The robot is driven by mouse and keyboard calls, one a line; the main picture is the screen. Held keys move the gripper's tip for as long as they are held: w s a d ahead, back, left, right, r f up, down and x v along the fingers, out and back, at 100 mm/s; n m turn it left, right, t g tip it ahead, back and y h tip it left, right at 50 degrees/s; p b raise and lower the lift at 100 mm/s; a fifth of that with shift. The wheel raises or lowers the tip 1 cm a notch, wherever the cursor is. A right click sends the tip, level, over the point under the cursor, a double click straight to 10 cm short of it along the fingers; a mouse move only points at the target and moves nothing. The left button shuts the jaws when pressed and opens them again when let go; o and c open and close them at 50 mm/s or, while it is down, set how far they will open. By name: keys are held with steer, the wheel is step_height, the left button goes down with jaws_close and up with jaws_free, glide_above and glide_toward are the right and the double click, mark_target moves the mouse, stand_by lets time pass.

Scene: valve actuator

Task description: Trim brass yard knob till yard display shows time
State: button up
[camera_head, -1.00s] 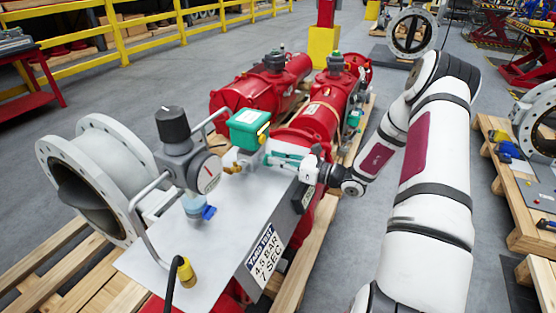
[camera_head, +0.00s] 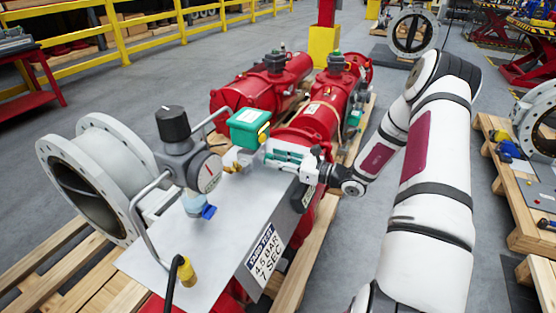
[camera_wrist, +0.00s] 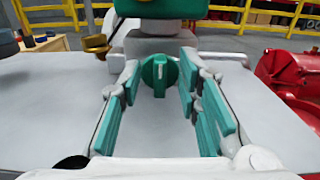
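The green box (camera_head: 249,128) with a yellow-edged front stands on the grey plate in the head view. Its underside (camera_wrist: 160,8) shows at the top of the wrist view. A brass fitting (camera_wrist: 97,43) sticks out at its left; the brass part (camera_head: 232,168) also shows in the head view. A round green knob (camera_wrist: 159,75) with a raised bar sits below the box. My gripper (camera_head: 270,157) is open, its teal fingers (camera_wrist: 160,88) spread to either side of the green knob, with gaps visible. No readable time shows on any display.
A grey regulator with a dial gauge (camera_head: 208,174) and blue tap stands left on the plate (camera_head: 190,245). A sign (camera_head: 265,254) reads YARD TEST, 4.5 BAR, 7 SEC. Red cylinders (camera_head: 315,120) lie behind. A bent metal guard (camera_head: 140,215) rises front left.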

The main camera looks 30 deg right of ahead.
steer(key=v, duration=1.2)
steer(key=x, duration=1.2)
steer(key=shift+s, duration=0.1)
stand_by(0.3)
steer(key=shift+w+a, duration=0.15)
steer(key=shift+w, duration=0.05)
steer(key=shift+d+m, duration=0.25)
steer(key=shift+m, duration=0.55)
steer(key=m, duration=0.6)
steer(key=shift+w+d+f, duration=0.1)
steer(key=shift+d, duration=0.05)
steer(key=p+v, duration=0.1)
steer(key=v, duration=1.2)
steer(key=shift+s+d, duration=0.2)
steer(key=shift+s, duration=0.15)
